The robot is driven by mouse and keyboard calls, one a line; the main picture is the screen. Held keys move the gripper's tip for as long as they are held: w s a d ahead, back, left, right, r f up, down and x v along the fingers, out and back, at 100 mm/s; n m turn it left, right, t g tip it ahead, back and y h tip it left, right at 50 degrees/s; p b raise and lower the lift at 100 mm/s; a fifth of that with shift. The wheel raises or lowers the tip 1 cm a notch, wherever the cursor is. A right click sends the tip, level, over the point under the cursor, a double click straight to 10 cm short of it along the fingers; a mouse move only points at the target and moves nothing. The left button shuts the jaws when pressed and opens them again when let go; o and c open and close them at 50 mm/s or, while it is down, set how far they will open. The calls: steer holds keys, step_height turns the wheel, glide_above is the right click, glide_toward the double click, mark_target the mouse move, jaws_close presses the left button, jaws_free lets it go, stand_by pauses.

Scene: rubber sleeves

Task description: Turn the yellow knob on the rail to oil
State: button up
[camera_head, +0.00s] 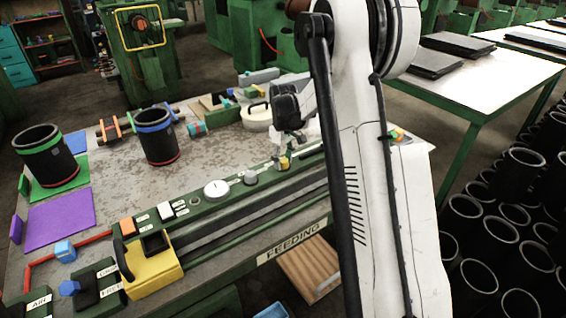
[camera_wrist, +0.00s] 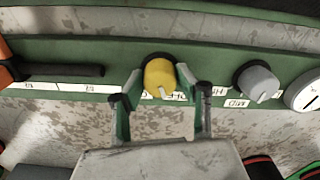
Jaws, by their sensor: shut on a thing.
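The yellow knob (camera_wrist: 160,77) sits on the green rail (camera_wrist: 60,50) in the wrist view, with a light pointer mark toward its lower right. White labels lie along the rail below it; the lettering beside the knob is partly hidden by my gripper and cannot be read. My gripper (camera_wrist: 160,90) has a finger on each side of the yellow knob and is shut on it. In the head view the yellow knob (camera_head: 283,163) shows small under my gripper (camera_head: 288,150), on the rail's right part.
A grey knob (camera_wrist: 258,83) and a white gauge (camera_head: 217,189) are on the same rail. A yellow block with a black handle (camera_head: 150,268) sits at the rail's left end. Two black sleeves (camera_head: 157,136) (camera_head: 46,157) stand on the table behind the rail.

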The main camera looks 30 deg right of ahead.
mark_target(283, 160)
steer(key=m+b, duration=0.2)
steer(key=m, duration=0.3)
steer(key=shift+m+b, duration=0.7)
steer(key=shift+m, duration=1.7)
steer(key=o, duration=1.1)
steer(key=shift+r, duration=0.1)
step_height(283, 160, up, 12)
steer(key=shift+f, duration=0.1)
